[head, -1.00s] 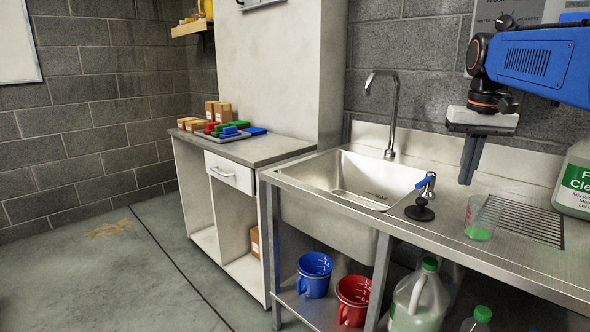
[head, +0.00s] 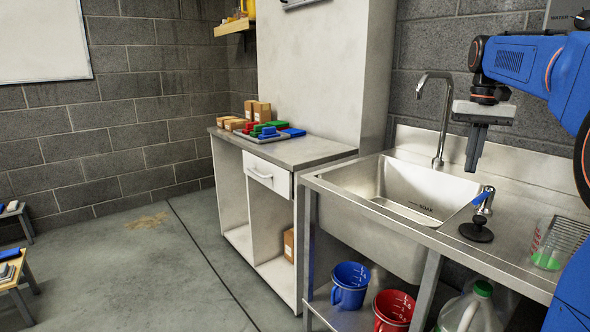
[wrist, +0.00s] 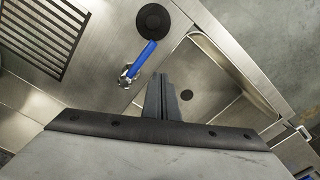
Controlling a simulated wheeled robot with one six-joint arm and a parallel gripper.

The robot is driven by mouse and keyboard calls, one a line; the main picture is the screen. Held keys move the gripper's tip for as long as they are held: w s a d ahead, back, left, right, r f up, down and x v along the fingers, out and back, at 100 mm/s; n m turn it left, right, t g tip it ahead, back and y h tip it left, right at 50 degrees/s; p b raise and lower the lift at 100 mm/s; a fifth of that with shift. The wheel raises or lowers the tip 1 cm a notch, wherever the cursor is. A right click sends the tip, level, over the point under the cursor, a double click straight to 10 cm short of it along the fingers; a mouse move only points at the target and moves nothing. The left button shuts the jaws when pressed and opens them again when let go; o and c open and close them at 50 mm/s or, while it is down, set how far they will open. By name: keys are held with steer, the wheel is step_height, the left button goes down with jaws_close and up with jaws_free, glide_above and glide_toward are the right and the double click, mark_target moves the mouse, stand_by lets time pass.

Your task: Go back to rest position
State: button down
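My gripper (head: 474,150) hangs fingers down above the back right side of the steel sink (head: 410,190). In the wrist view, my gripper (wrist: 162,98) shows its two dark fingers side by side with no clear gap, and nothing is held between them. The sink basin (wrist: 205,85) and its drain lie below and beyond the fingers. The blue-handled tap lever (head: 484,196) stands on the counter to the right of the basin, and it also shows in the wrist view (wrist: 143,58), apart from the fingers.
A beaker with green liquid (head: 547,252) stands on the right counter. A tall faucet (head: 445,115) rises behind the basin. Colored blocks on a tray (head: 268,132) and cardboard boxes sit on the left cabinet. Blue (head: 350,285) and red (head: 393,310) jugs stand underneath. The floor at left is open.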

steer(key=shift+f, duration=2.3)
steer(key=shift+f, duration=0.1)
steer(key=shift+f, duration=1.55)
steer(key=shift+s, duration=0.1)
steer(key=shift+s+d, duration=0.2)
steer(key=shift+s, duration=0.3)
steer(key=shift+s+d, duration=0.15)
steer(key=shift+s, duration=0.3)
